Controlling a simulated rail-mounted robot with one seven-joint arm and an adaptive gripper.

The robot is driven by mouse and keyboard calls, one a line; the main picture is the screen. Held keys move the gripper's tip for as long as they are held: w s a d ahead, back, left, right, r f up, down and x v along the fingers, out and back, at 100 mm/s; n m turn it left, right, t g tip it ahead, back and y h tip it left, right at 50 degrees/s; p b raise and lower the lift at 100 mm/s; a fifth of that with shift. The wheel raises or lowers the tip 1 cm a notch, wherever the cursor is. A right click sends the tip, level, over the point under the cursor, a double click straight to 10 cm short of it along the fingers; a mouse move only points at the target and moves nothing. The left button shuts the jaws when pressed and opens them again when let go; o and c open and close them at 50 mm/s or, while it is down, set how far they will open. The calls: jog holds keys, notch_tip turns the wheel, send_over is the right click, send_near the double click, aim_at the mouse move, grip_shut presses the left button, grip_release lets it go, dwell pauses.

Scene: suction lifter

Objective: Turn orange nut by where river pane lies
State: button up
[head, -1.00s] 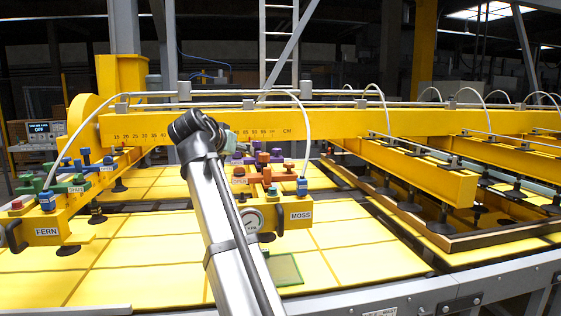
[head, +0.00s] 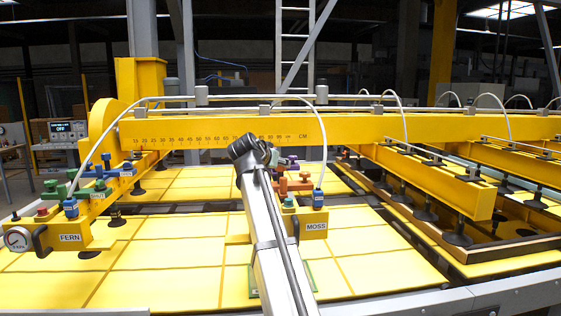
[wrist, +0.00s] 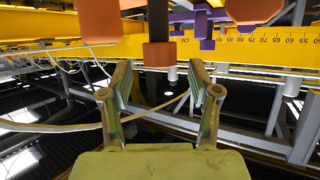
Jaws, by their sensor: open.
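In the wrist view my gripper (wrist: 162,85) is open, with nothing between its fingers. An orange-brown block (wrist: 160,56) hangs just past the fingertips, between their lines; I cannot tell whether it is the orange nut. More orange-brown blocks (wrist: 100,22) show at the top. In the head view orange parts (head: 294,184) sit on the MOSS unit (head: 315,227), just right of my arm, which hides part of that unit and my fingers. A green-edged pane (head: 309,274) lies below MOSS, partly behind my arm. No river label is readable.
The FERN unit (head: 70,238) stands at left with green, blue and red parts and a gauge (head: 17,239). Purple parts (head: 287,162) are behind the orange ones. A yellow beam with a scale (head: 215,132) runs across. Yellow suction arms (head: 440,185) are at right.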

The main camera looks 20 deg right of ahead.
aim_at(281, 173)
jog(key=shift+p+x, duration=0.4)
jog(key=shift+x, duration=1.45)
jog(key=shift+c, duration=0.4)
jog(key=c, duration=1.1)
